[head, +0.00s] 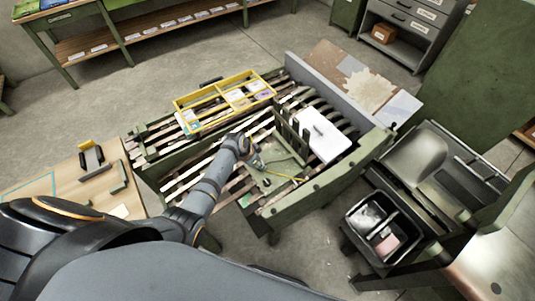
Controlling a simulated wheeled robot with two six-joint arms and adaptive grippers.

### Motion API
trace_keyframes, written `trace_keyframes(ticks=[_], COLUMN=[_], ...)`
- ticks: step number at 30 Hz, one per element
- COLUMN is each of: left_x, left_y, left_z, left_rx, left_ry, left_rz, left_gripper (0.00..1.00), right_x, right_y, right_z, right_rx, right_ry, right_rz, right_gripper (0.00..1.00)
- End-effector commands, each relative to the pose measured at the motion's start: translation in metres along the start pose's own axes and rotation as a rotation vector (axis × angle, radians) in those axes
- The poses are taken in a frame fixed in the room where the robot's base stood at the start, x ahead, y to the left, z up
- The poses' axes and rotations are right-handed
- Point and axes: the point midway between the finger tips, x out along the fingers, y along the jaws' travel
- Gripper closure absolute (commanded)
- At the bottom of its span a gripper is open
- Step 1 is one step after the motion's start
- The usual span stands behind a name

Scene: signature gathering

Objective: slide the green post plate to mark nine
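A green plate (282,178) lies on the slatted bench, with a small dark knob on it. Upright green posts (291,131) stand at its far edge. I cannot tell whether they belong to it. My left gripper (258,163) is at the plate's left side, low over or touching it. Its fingers are too small to tell open from shut. No mark numbers are legible. My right gripper is not in view.
A yellow divided tray (178,106) sits on the bench's far left part. A white block (322,150) lies right of the posts. A wooden table (67,176) is at left, and a black bin (357,220) at right. Open floor (262,48) lies beyond.

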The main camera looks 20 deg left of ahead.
Motion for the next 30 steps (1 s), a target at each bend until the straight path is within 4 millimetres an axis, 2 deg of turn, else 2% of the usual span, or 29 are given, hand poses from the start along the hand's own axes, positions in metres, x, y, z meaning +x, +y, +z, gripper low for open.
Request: trace_keyframes(ticks=[3,11,12,16,26,30], left_x=[-0.003,-0.002,-0.002,-0.002,-0.004,-0.019], left_y=[0.001,0.001,0.001,0.000,0.000,-0.001], left_z=[0.009,0.009,0.009,0.009,0.009,0.009], left_rx=[0.000,0.001,0.001,0.001,0.001,0.001], left_ry=[-0.001,0.002,0.002,0.002,0.002,0.002], left_rz=[0.002,0.001,0.001,0.001,0.000,-0.003], left_gripper=[1.00,1.00,0.70,0.52,0.50,0.50], right_x=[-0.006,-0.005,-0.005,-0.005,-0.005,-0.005], right_y=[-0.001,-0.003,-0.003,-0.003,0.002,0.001], right_z=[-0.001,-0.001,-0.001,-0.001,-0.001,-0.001], right_rx=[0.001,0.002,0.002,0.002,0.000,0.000], right_ry=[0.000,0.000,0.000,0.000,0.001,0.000], right_rz=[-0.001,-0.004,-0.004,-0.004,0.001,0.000], right_gripper=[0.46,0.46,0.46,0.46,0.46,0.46])
